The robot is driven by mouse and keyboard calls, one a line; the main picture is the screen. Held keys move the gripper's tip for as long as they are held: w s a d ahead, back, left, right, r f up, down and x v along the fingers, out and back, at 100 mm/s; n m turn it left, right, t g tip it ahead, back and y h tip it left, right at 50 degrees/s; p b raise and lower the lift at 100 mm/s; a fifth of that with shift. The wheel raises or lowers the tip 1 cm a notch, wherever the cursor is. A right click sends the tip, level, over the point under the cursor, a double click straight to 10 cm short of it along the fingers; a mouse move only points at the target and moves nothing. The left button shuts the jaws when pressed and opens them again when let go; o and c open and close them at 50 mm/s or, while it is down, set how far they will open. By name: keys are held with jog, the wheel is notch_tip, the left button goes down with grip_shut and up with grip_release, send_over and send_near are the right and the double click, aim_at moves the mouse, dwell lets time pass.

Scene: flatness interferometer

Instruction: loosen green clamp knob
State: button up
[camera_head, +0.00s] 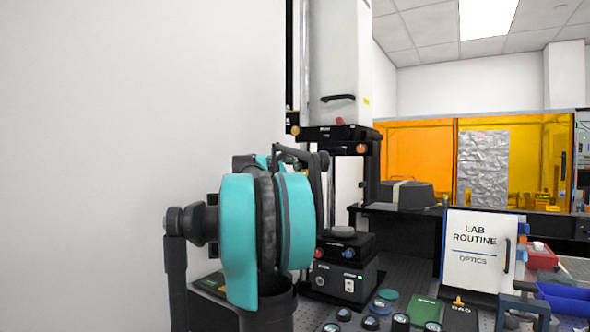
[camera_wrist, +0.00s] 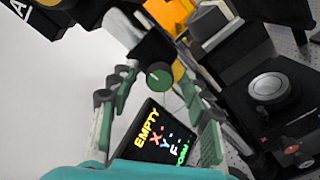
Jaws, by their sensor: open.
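The green clamp knob (camera_wrist: 158,76) shows in the wrist view as a small dark green disc with a pale mark on its face, set at the end of a black part. My gripper (camera_wrist: 155,84) is open, with one green and grey finger to the left of the knob and one to the right. The knob appears between the fingertips, with no contact visible; the depth gap is hard to tell. In the head view my teal arm covers this area, and I cannot make out the knob clearly there.
A dark display reading EMPTY (camera_wrist: 165,137) lies below the knob in the wrist view. The interferometer's base unit (camera_head: 341,279) carries a round grey disc (camera_head: 343,231). Its tall white column (camera_head: 342,75) rises behind. Several round optics, a green box (camera_head: 427,311) and a LAB ROUTINE sign (camera_head: 474,238) stand right.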

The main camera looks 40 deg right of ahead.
jog(key=shift+c, duration=0.6)
grip_shut()
jog(key=m, duration=0.4)
jog(key=shift+m, duration=0.3)
jog(key=m, duration=0.4)
jog(key=shift+m, duration=0.3)
jog(key=m, duration=0.4)
jog(key=shift+m, duration=2)
